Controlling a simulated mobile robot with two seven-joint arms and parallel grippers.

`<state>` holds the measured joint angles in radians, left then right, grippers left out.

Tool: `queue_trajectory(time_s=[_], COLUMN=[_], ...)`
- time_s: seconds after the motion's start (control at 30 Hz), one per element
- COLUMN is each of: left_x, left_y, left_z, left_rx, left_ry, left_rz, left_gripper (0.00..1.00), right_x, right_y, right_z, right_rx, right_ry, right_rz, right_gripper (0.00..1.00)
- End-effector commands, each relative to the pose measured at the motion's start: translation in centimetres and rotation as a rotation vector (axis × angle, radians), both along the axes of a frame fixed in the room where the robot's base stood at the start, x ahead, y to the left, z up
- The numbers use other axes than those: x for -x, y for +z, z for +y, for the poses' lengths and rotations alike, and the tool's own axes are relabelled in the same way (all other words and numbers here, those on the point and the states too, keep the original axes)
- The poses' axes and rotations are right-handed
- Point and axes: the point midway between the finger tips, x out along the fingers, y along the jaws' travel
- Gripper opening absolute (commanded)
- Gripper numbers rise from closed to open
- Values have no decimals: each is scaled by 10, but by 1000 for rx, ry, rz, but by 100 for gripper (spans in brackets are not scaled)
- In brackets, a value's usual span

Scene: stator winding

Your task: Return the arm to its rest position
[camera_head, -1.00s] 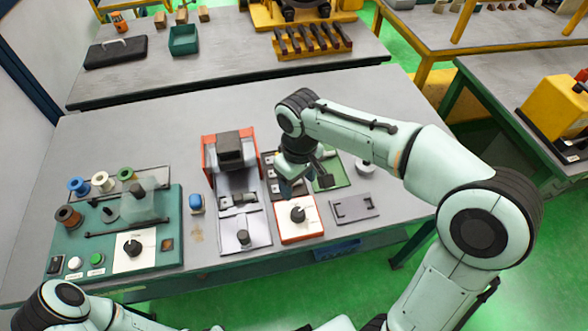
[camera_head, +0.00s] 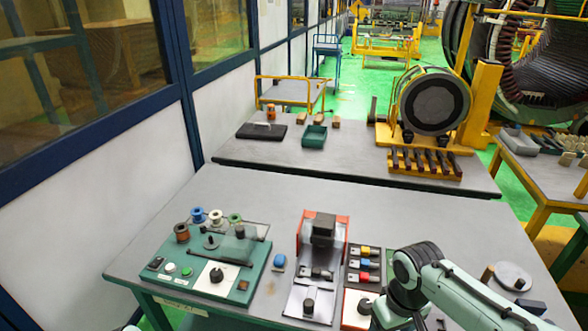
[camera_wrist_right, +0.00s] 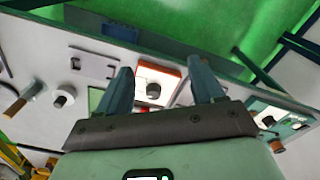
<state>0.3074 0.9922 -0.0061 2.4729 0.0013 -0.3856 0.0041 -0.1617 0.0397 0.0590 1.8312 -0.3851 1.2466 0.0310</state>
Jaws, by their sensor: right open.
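My right arm (camera_head: 450,290) reaches in from the lower right of the head view, over the front right of the grey workbench (camera_head: 190,205). Its gripper is not clear there, at the lower picture edge. In the right wrist view my right gripper (camera_wrist_right: 160,63) is open, with two blue-green fingers apart and nothing between them. Behind the fingers is a white panel with a black knob and orange edging (camera_wrist_right: 155,88), apart from the gripper as far as I can tell. My left gripper is not in view.
The bench holds a green winding station (camera_head: 190,262) with several spools, a red-and-grey fixture (camera_head: 305,240) and a tray of coloured parts (camera_head: 363,265). A second bench (camera_head: 350,165) stands behind it, carrying a round stator (camera_head: 435,103). The bench's back left is clear.

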Motion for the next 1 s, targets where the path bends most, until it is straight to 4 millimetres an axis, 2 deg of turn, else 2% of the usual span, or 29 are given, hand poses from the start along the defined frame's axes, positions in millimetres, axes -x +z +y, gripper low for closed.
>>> queue_trajectory(time_s=[0.03,0.17,0.27,0.37,0.4,0.5,0.6,0.7,0.8,0.9,1.0], left_x=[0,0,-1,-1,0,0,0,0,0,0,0], left_y=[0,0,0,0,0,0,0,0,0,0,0], left_z=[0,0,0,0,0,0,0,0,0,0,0], left_rx=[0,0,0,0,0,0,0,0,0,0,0], left_ry=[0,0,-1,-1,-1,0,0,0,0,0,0], left_rz=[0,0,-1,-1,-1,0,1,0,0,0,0], left_gripper=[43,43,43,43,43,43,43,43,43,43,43], right_x=[-4,-9,-2,18,30,68,109,144,168,179,181], right_y=[-35,-105,-166,-233,-261,-322,-365,-391,-404,-410,-411], right_z=[7,24,37,49,54,63,68,71,71,71,70], right_rx=[-23,-100,-164,-234,-259,-306,-322,-318,-306,-296,-294], right_ry=[-2,-30,-74,-152,-194,-315,-434,-529,-590,-620,-628], right_rz=[34,62,88,120,133,155,168,172,172,168,163], right_gripper=[67,67,67,67,67,67,67,67,67,67,67])
